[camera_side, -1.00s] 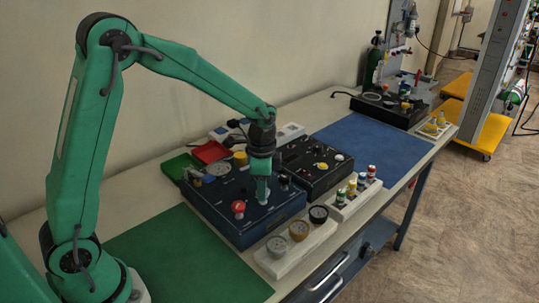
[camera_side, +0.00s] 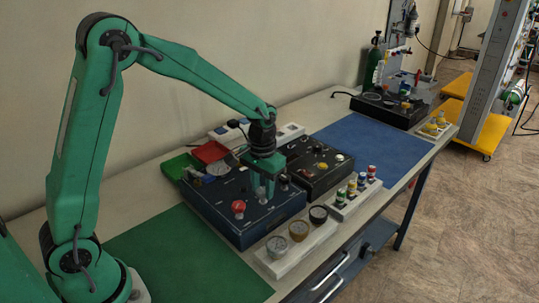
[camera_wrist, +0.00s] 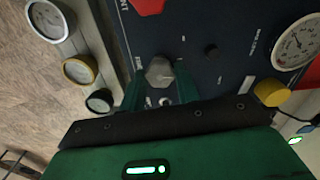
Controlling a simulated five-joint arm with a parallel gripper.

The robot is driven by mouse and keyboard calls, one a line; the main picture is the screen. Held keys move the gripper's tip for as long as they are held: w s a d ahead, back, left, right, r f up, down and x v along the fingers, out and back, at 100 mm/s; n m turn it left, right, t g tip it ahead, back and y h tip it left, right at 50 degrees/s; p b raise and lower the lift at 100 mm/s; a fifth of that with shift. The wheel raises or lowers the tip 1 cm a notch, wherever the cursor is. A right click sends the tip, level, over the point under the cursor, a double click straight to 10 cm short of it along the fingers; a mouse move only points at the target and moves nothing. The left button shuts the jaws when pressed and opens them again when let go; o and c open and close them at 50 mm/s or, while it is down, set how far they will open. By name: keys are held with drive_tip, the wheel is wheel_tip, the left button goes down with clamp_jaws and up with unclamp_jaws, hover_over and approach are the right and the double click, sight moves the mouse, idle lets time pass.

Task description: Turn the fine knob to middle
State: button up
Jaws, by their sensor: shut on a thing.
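The fine knob (camera_wrist: 160,72) is a grey faceted knob on the dark blue panel (camera_wrist: 205,20), beside white lettering only partly legible. In the wrist view it sits between the two green fingers of my gripper (camera_wrist: 160,84), which are shut on it from both sides. In the side view my gripper (camera_side: 264,192) points straight down onto the blue panel box (camera_side: 240,232) and hides the knob. I cannot make out a pointer mark that tells the knob's setting.
A red knob (camera_side: 238,206) stands on the same panel, left of my gripper. A dial gauge (camera_wrist: 297,42) and a yellow knob (camera_wrist: 271,93) lie to the right in the wrist view. A white rack of gauges (camera_side: 283,262) stands in front. A green mat (camera_side: 180,262) is clear.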

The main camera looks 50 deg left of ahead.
sight(263, 190)
drive_tip(key=shift+n, duration=0.8)
drive_tip(key=o, duration=1)
drive_tip(key=shift+c, duration=0.2)
drive_tip(key=shift+r, duration=3.95)
